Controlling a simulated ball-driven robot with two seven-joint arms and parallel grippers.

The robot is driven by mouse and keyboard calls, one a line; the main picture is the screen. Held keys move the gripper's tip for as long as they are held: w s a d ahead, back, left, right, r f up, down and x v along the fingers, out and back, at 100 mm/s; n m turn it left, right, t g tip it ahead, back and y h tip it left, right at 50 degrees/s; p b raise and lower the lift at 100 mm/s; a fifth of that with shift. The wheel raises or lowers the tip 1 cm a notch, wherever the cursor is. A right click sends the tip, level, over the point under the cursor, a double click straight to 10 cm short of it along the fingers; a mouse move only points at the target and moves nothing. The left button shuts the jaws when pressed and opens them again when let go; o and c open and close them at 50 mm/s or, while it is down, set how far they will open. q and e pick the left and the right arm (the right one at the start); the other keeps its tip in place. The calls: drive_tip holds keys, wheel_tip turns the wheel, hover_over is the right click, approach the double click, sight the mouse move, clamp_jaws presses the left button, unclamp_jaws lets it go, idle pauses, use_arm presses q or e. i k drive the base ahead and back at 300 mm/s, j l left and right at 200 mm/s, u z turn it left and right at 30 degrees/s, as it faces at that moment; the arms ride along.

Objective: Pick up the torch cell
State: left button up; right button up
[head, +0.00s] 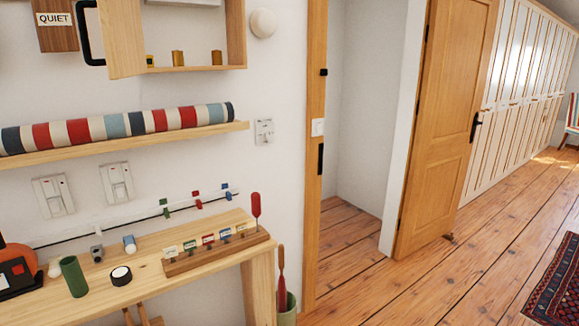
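A small white and blue cylinder (129,244) is on the wooden table at the lower left, close to the wall; it looks most like the torch cell, but it is too small to be sure. A small grey piece (97,254) is to its left. A dark green cylinder (73,277) stands further left, and a black round thing with a white top (121,275) lies in front. Neither of my grippers is in view.
The table (215,266) also bears a wooden rack (190,262) with coloured tags and a red-handled tool. An orange and black object (14,268) is at the left edge. A shelf (130,139) holds a striped roll above.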

sight(177, 55)
drive_tip(key=i+j, duration=0.1)
drive_tip(key=j, duration=0.25)
drive_tip(key=i+j+u, duration=0.1)
drive_tip(key=j, duration=0.25)
drive_tip(key=i+j, duration=0.1)
drive_tip(key=j, duration=0.3)
drive_tip(key=i+j, duration=0.15)
drive_tip(key=j, duration=0.2)
drive_tip(key=i+l, duration=0.15)
drive_tip(key=l+u, duration=0.05)
